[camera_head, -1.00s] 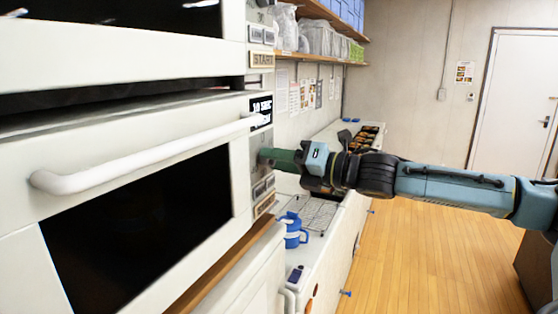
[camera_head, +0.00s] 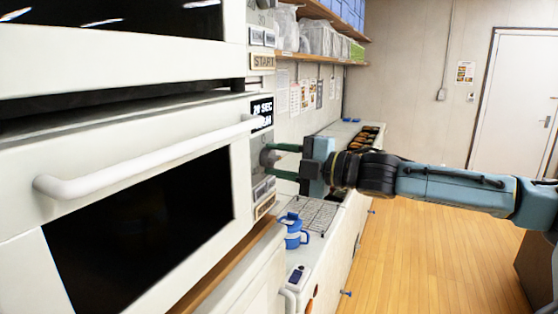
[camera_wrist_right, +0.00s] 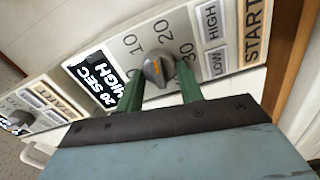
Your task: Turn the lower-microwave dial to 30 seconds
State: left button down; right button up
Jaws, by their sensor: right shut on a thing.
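The lower microwave (camera_head: 120,130) fills the left of the head view, with a white handle (camera_head: 150,160) across its door. Its display (camera_head: 262,106) reads 20 SEC in the head view; in the wrist view the display (camera_wrist_right: 100,84) reads 20 SEC HIGH. The grey dial (camera_wrist_right: 158,69) with an orange mark sits among the numbers 10, 20 and 30. My right gripper (camera_head: 272,162) reaches the panel from the right, its two green fingers shut on the dial. In the wrist view the fingers (camera_wrist_right: 162,84) lie on either side of the dial. My left gripper is not in view.
The START button (camera_wrist_right: 255,30) and the HIGH and LOW buttons (camera_wrist_right: 213,42) lie close to the dial. A second microwave (camera_head: 110,40) is above. A blue and white mug (camera_head: 291,232) and a wire rack (camera_head: 312,212) are on the counter below.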

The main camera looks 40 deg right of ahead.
jog(key=m, duration=0.4)
jog(key=shift+d+r+m, duration=0.1)
jog(key=shift+m, duration=0.3)
jog(key=m, duration=0.3)
jog(key=shift+m, duration=0.3)
jog(key=m, duration=0.4)
jog(key=shift+w+d+r, duration=0.1)
jog(key=shift+m+p, duration=0.35)
jog(key=shift+m, duration=1.45)
jog(key=o, duration=1)
jog(key=shift+d, duration=0.1)
